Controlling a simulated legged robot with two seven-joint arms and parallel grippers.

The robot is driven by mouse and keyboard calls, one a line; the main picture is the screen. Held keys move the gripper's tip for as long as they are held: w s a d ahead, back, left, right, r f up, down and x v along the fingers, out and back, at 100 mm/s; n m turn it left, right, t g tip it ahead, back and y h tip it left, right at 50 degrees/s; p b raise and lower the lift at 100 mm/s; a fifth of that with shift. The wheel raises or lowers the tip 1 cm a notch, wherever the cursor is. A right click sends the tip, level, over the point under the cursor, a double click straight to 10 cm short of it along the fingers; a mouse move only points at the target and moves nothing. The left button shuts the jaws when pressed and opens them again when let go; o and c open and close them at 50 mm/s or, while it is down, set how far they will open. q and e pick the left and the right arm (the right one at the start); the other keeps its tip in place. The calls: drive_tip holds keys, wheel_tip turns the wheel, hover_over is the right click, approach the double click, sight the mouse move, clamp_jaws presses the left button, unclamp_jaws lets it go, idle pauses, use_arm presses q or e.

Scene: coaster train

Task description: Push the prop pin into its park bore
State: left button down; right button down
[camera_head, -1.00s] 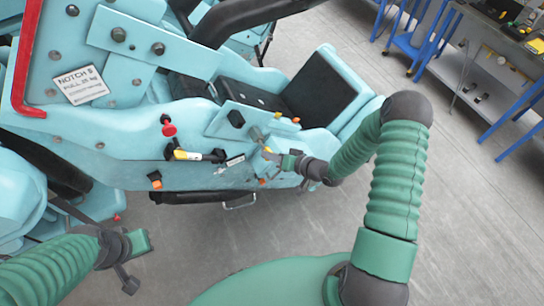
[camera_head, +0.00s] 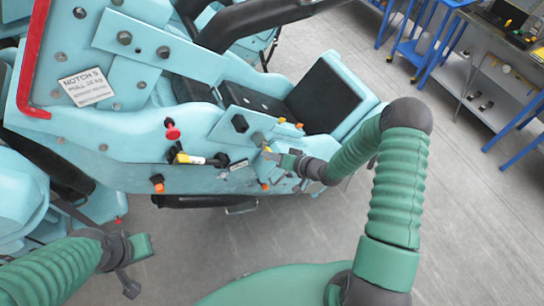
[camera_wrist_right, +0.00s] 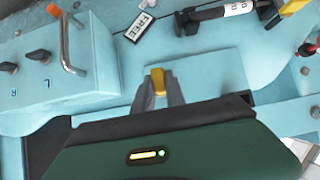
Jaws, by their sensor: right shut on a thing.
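My right gripper (camera_head: 268,150) is at the side panel of the turquoise coaster car (camera_head: 120,160). In the right wrist view its fingers (camera_wrist_right: 164,91) are shut on a small yellow piece (camera_wrist_right: 158,80), which I take for the prop pin. The rest of the pin is hidden, and I cannot tell whether it touches a bore. The park bore cannot be made out in either view. My left gripper (camera_head: 138,255) is low at the left, away from the panel; its fingers do not show clearly.
A yellow, white and black cylinder (camera_head: 195,158) and a red knob (camera_head: 172,130) are on the panel. A "FREE" tag (camera_wrist_right: 140,27), a metal handle (camera_wrist_right: 65,45) and black knobs (camera_wrist_right: 38,56) surround the right gripper. Blue-legged workbenches (camera_head: 495,70) stand beyond open floor.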

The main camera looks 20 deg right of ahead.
drive_tip(key=shift+w, duration=0.25)
drive_tip(key=c, duration=1.3)
unclamp_jaws()
drive_tip(key=shift+s+d+r, duration=0.1)
drive_tip(key=shift+s+d, duration=0.1)
drive_tip(key=shift+s, duration=0.05)
drive_tip(key=b+v, duration=0.3)
drive_tip(key=v, duration=1.3)
drive_tip(key=shift+d, duration=0.1)
